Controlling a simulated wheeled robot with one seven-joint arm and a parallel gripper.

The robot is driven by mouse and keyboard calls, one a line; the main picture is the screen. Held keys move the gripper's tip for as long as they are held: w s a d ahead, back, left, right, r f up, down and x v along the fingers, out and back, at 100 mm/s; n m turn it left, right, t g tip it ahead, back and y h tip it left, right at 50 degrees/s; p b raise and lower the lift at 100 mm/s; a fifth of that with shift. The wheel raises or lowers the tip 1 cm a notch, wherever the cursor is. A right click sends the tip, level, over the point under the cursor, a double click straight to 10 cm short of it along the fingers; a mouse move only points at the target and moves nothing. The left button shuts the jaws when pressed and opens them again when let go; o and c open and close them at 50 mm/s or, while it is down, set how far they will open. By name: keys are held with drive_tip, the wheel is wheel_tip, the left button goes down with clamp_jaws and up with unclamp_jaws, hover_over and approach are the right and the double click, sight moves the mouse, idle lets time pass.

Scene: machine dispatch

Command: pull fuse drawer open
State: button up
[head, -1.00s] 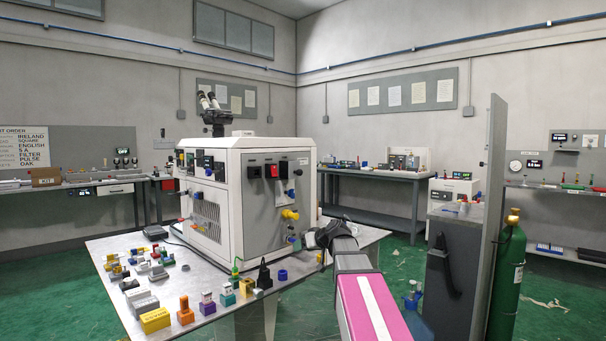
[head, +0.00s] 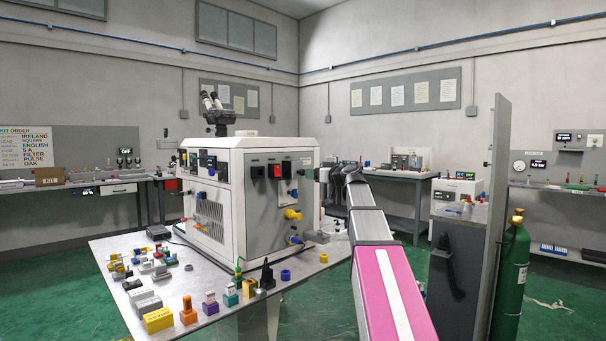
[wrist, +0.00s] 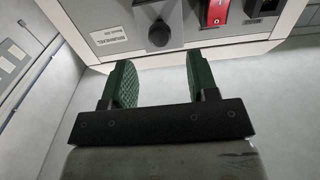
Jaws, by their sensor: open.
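The white machine (head: 250,160) stands on the table, with a grey panel on its right face. The panel carries a red switch (head: 274,171), black fittings and a yellow knob (head: 292,214). I cannot tell for sure which fitting is the fuse drawer. In the wrist view, the panel fills the top, upside down, with a black round part (wrist: 158,34), the red switch (wrist: 215,12) and a label (wrist: 115,37). My gripper (wrist: 158,75) is open and empty, its green fingers pointing toward the panel, apart from the black part.
The table (head: 215,325) holds several small coloured blocks and connectors at its front left. A grey partition (head: 497,200) and a green gas cylinder (head: 509,270) stand at the right. A workbench (head: 395,178) stands behind my arm.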

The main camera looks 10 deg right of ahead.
sight(303, 172)
drive_tip(key=x, duration=0.7)
drive_tip(key=shift+c, duration=0.3)
